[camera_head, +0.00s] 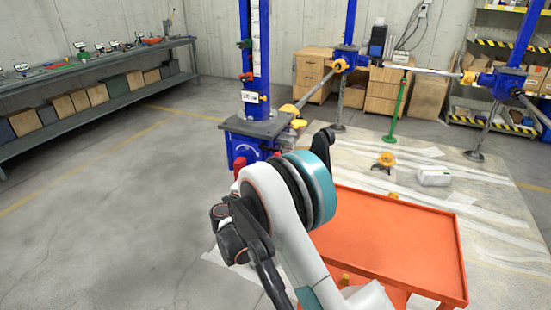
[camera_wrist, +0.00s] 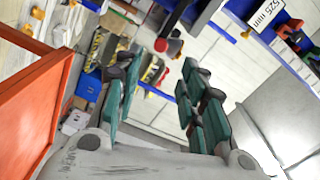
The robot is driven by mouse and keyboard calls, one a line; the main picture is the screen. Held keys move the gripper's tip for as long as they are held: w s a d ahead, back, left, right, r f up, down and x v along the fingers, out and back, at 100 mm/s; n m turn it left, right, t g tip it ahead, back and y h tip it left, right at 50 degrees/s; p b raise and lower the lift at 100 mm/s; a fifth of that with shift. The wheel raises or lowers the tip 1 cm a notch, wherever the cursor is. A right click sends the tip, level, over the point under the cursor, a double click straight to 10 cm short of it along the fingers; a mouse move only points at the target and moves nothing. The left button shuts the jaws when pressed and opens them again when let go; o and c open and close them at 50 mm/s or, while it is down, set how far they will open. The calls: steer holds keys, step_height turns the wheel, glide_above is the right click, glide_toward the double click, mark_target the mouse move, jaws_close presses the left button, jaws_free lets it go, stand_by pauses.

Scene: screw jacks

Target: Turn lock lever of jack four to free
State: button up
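The nearest screw jack (camera_head: 261,60) is a tall blue column on a blue base with a dark top plate. Its front carries a white scale, a green-handled part (camera_head: 244,44), a red-handled lever (camera_head: 246,76) and a white label plate (camera_head: 250,97). I cannot read a jack number. In the wrist view, a blue part bears a white plate reading "525 mm" (camera_wrist: 268,14), with green and red-orange handles (camera_wrist: 291,32) at the upper right. My gripper (camera_wrist: 162,68) is open, its teal-padded fingers apart with nothing between them. The head view hides its fingertips behind my arm.
An orange cart (camera_head: 395,240) stands at the lower right, close to my arm; its edge fills the wrist view's left. Other blue jacks (camera_head: 345,52) (camera_head: 503,82) stand behind, joined by bars. A workbench (camera_head: 95,68) lines the left wall. The left floor is clear.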

steer(key=shift+b+x, duration=1.45)
steer(key=shift+x, duration=4.7)
jaws_close()
